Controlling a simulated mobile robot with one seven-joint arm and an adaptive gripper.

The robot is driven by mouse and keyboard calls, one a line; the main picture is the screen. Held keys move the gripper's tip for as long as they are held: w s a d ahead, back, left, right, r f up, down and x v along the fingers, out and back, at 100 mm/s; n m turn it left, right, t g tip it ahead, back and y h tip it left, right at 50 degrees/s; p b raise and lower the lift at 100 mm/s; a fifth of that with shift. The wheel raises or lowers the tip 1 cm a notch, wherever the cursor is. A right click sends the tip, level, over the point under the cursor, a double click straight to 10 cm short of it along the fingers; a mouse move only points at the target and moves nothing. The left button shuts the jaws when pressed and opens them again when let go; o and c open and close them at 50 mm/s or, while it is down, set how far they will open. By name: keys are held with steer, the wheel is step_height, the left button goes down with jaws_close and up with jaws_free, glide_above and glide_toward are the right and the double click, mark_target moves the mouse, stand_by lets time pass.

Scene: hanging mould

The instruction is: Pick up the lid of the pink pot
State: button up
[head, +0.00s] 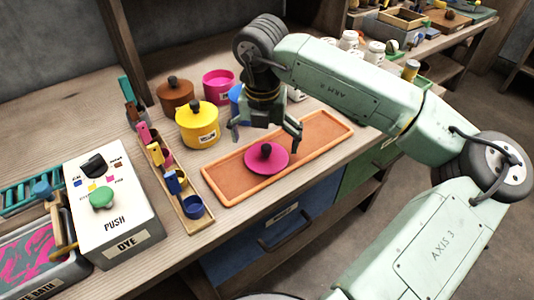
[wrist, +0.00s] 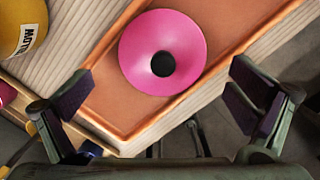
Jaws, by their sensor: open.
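The pink lid (head: 266,158), a round disc with a dark knob, lies on the orange tray (head: 228,190). In the wrist view the lid (wrist: 138,50) lies between and beyond my finger tips. My gripper (head: 266,133) is open and empty, above the tray and close to the lid; the gap to the lid is hard to judge. In the wrist view both fingers of my gripper (wrist: 160,90) stand wide apart. The pink pot (head: 219,87) stands without a lid at the back of the bench.
A yellow lidded pot (head: 197,126), a brown lidded pot (head: 174,94) and a partly hidden blue pot (head: 237,100) stand behind the tray. A rack of coloured tools (head: 190,222) and a dye box (head: 112,205) are on the left. The tray's right part is bare.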

mark_target(266, 148)
steer(key=shift+w+d+f+p, duration=0.15)
steer(key=shift+f+p, duration=0.1)
steer(key=shift+f, duration=0.7)
steer(key=shift+w+d+f+p, duration=0.1)
steer(key=shift+w+f+p, duration=0.1)
steer(key=shift+f, duration=0.7)
steer(key=shift+c, duration=0.5)
steer(key=shift+s, duration=0.1)
steer(key=c, duration=1.1)
steer(key=shift+s, duration=0.1)
steer(key=c, duration=0.3)
steer(key=shift+a, duration=0.1)
steer(key=shift+c, duration=0.2)
